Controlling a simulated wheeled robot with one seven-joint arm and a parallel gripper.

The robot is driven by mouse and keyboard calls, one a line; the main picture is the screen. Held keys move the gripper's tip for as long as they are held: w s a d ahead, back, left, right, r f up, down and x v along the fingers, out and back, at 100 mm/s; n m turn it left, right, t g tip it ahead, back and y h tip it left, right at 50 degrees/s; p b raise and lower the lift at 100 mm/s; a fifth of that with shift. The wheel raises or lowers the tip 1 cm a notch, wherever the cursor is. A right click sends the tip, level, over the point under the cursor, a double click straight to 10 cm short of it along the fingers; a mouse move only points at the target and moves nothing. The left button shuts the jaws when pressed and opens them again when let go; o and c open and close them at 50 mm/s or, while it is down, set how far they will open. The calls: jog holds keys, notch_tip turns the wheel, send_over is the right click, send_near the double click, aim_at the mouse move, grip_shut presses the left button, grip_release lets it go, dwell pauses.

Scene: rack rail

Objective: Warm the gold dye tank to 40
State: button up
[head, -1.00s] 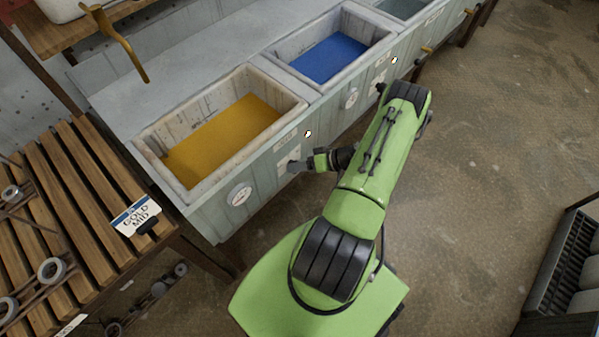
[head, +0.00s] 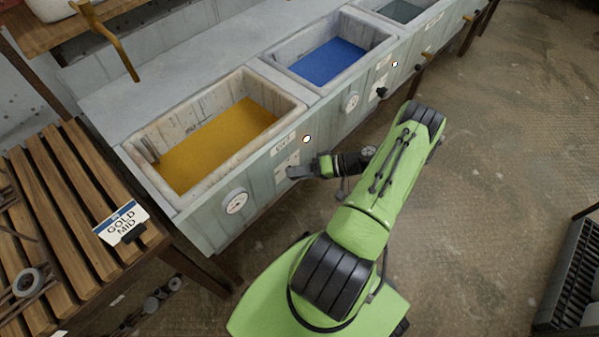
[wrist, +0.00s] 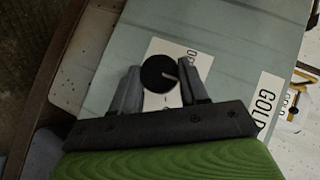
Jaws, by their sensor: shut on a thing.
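The gold dye tank (head: 215,155) is a worn white basin of gold liquid set in a pale green bench front. A round dial (head: 236,201) is on its front at the left; its reading is too small to tell. A black round knob (wrist: 159,73) with a pale pointer line sits on a white plate in front of the tank, beside a GOLD label (wrist: 265,103). My gripper (wrist: 160,88) is shut on the knob, one finger on each side. In the head view my gripper (head: 293,172) is at the panel and hides the knob.
A blue tank (head: 335,58) with its own dial (head: 351,102) and black knob (head: 382,93) is to the right. A slatted wooden rack (head: 60,225) with a GOLD MID sign (head: 121,222) is at the left. A brass tap (head: 120,45) stands behind.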

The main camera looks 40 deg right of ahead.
jog(key=o, duration=1)
jog(key=p+v, duration=0.2)
jog(key=v, duration=1.3)
jog(key=shift+s+d, duration=0.2)
jog(key=shift+s, duration=0.15)
